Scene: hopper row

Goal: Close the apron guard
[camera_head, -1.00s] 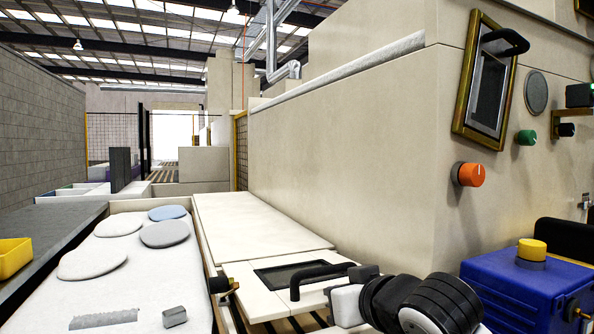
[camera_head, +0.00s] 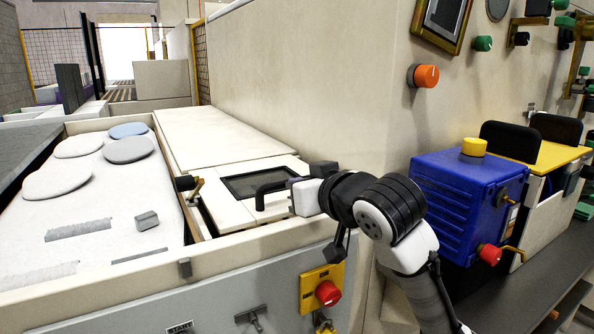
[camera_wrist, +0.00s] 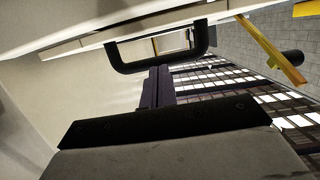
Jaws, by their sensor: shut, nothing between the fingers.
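The apron guard looks like a cream panel (camera_head: 222,209) with a dark window (camera_head: 260,183) and a black bar handle (camera_head: 268,187). It lies almost flat beside the long cream cover, with a narrow dark gap along its left side. My gripper (camera_head: 296,184) is at the handle's right end, with its fingers shut and nothing held. In the wrist view, the dark fingers (camera_wrist: 158,88) point at the U-shaped handle (camera_wrist: 160,66) on the panel's underside or face; I cannot tell whether they touch it.
A brass latch-like part (camera_head: 196,188) stands left of the guard. A pale bed (camera_head: 95,225) with several flat discs lies further left. The machine wall (camera_head: 310,90) rises behind. A blue box (camera_head: 465,195) stands right of my arm, and a red button (camera_head: 327,293) is on the front.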

